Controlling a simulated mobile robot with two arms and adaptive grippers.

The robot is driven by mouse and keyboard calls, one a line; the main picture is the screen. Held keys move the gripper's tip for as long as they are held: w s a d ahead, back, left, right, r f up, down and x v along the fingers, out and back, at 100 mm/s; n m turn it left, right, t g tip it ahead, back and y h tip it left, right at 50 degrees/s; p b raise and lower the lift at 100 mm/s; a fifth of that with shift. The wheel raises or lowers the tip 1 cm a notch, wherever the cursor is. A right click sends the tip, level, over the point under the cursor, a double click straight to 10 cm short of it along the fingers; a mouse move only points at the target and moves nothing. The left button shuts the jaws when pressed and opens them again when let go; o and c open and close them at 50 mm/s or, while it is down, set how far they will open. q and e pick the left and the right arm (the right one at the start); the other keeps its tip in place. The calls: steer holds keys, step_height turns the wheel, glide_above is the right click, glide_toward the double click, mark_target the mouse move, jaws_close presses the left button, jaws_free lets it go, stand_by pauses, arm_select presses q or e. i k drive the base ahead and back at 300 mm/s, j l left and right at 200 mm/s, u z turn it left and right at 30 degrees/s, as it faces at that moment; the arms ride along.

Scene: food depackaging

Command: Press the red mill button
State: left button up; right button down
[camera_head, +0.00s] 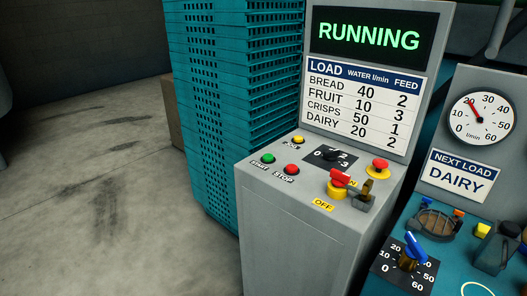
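The grey control cabinet (290,235) stands in the middle of the camera_head view. On its sloped top is a round red button (292,169) labelled STOP. A green button (268,158) labelled START is left of it, and a yellow button (298,140) is behind it. A red mushroom button (380,164) on a yellow base sits at the back right. None of these buttons is labelled as a mill button. The screen (368,38) above reads RUNNING. Neither gripper is in view, and nothing touches the buttons.
A red-handled switch (340,179) on a yellow base, marked OFF, and a black dial (331,155) share the panel. Teal stacked crates (205,110) stand behind left. A teal console with a blue-handled valve (413,248) and gauge (481,118) is right. Floor at left is clear.

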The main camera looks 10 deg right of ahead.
mark_target(291, 169)
steer(key=i+j, duration=0.35)
steer(key=i+j+z, duration=0.1)
steer(key=i+j, duration=0.2)
steer(key=j, duration=0.2)
